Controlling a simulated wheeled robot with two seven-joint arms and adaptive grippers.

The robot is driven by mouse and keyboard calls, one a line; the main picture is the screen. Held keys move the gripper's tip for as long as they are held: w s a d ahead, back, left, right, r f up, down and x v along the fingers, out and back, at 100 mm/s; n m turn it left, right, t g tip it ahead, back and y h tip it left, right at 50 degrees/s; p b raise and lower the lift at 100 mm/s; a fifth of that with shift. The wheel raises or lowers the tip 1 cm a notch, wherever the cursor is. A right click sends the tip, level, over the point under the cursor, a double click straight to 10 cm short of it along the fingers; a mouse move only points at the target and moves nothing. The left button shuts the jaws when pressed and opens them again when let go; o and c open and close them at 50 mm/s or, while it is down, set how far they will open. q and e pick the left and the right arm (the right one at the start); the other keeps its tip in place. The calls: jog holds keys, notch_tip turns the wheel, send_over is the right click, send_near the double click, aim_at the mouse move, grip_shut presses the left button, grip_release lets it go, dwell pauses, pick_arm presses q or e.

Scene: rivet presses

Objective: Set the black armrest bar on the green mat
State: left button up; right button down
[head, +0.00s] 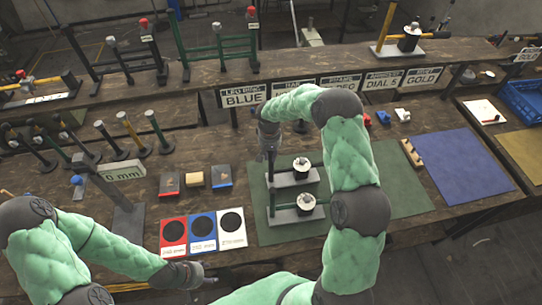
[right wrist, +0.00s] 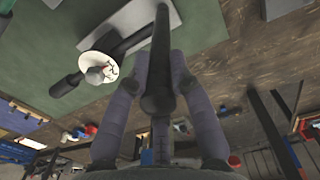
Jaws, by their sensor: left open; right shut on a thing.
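The green mat (head: 396,172) lies on the bench in the middle of the head view; it also fills the upper left of the right wrist view (right wrist: 45,35). My right gripper (head: 268,150) is over the mat's left part. In the right wrist view its fingers (right wrist: 160,85) are shut on the black bar (right wrist: 161,50), which stretches away from them towards a grey plate. Whether the bar touches the plate or mat I cannot tell. My left gripper (head: 205,277) is open and empty at the front of the bench, left of the mat.
Two presses with grey bases (head: 292,176) (head: 298,212) stand on the mat's left part, close to my right gripper. Red, blue and white cards (head: 203,245) lie left of the mat. A blue mat (head: 455,165) lies to the right. The green mat's right part looks clear.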

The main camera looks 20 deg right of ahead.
jog(key=shift+w+f, duration=0.1)
jog(key=shift+f, duration=0.4)
jog(key=c, duration=1.1)
grip_release()
jog(key=shift+f, duration=0.15)
jog(key=r, duration=1.2)
jog(key=shift+a+r+b, duration=0.15)
jog(key=shift+a+b, duration=0.05)
jog(key=shift+b, duration=0.2)
